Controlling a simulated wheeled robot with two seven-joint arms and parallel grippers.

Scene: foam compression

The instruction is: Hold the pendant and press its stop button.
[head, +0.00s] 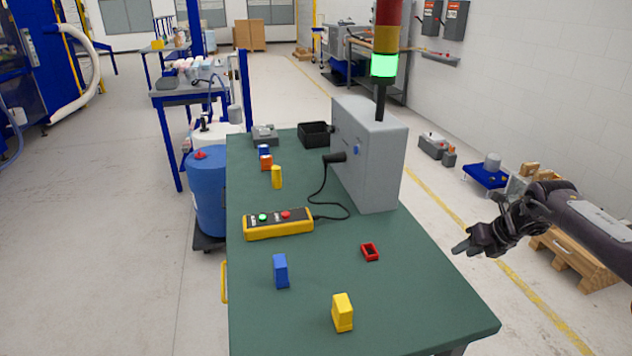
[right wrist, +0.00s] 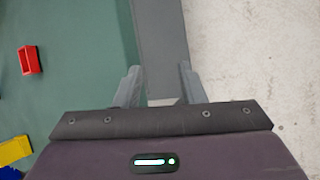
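The pendant (head: 278,223) is a yellow box with a dark top face, lying on the green table. On its top are a green button (head: 262,217) and a red button (head: 286,214). A black cable runs from its right end towards the grey cabinet. My right gripper (head: 462,249) is beyond the table's right edge, well to the right of the pendant. In the right wrist view its two fingers (right wrist: 158,88) stand apart with nothing between them, above the table's edge. My left gripper is in no view.
The green table (head: 400,285) bears a grey cabinet (head: 368,165) with a lit green lamp (head: 384,65). A blue block (head: 281,271), a yellow block (head: 342,312) and a small red open box (head: 369,252) lie near the front. A black bin (head: 315,134) stands at the back.

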